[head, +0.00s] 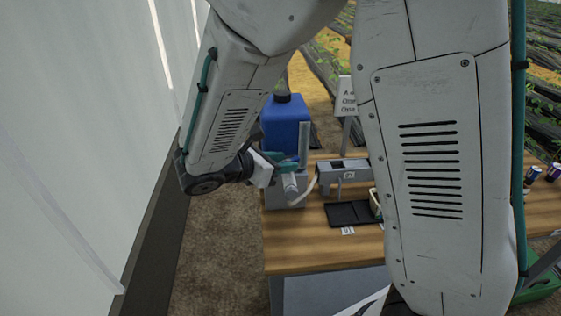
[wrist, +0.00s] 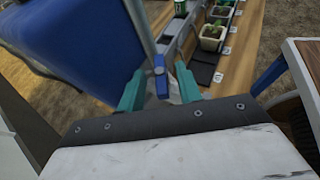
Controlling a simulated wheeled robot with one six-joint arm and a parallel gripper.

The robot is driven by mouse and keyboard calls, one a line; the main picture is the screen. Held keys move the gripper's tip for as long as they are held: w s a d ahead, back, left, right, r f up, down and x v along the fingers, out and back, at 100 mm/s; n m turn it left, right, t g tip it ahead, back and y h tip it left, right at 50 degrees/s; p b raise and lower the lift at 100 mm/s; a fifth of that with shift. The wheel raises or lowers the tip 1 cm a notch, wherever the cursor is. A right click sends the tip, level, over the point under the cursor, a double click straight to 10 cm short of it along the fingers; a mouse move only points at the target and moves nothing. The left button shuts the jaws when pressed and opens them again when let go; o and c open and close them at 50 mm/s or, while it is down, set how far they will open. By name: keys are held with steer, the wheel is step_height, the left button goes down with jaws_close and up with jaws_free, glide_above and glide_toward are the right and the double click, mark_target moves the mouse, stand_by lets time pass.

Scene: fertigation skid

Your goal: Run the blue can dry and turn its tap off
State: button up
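The blue can (head: 286,122) with a dark cap stands on a grey stand at the left end of the wooden bench in the head view. It fills the upper left of the wrist view (wrist: 75,40). Its tap has a blue handle (wrist: 159,82), seen in the wrist view. My gripper (wrist: 160,84) has its teal fingers apart, one on each side of the handle, with gaps showing. In the head view my gripper (head: 284,164) is in front of the can's lower part. The liquid level and any flow cannot be made out.
A grey trough (head: 343,171) and black tray (head: 349,213) are right of the stand. Potted seedlings (wrist: 212,36) line the bench. A sign (head: 347,101) stands behind, partly hidden by my arm. Small cans (head: 533,174) stand far right. A pale wall is left.

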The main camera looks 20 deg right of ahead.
jaws_close()
steer(key=shift+w+m+g, duration=0.1)
steer(key=shift+m+g, duration=0.2)
steer(key=shift+w+m+g, duration=0.2)
steer(key=shift+m+g, duration=0.7)
steer(key=shift+g, duration=0.15)
steer(key=shift+w+m+g, duration=0.15)
steer(key=shift+m+g, duration=0.75)
steer(key=shift+g, duration=0.1)
steer(key=shift+w+m+g, duration=0.2)
steer(key=shift+m+g, duration=0.7)
steer(key=shift+g, duration=0.45)
steer(key=shift+r, duration=0.1)
jaws_free()
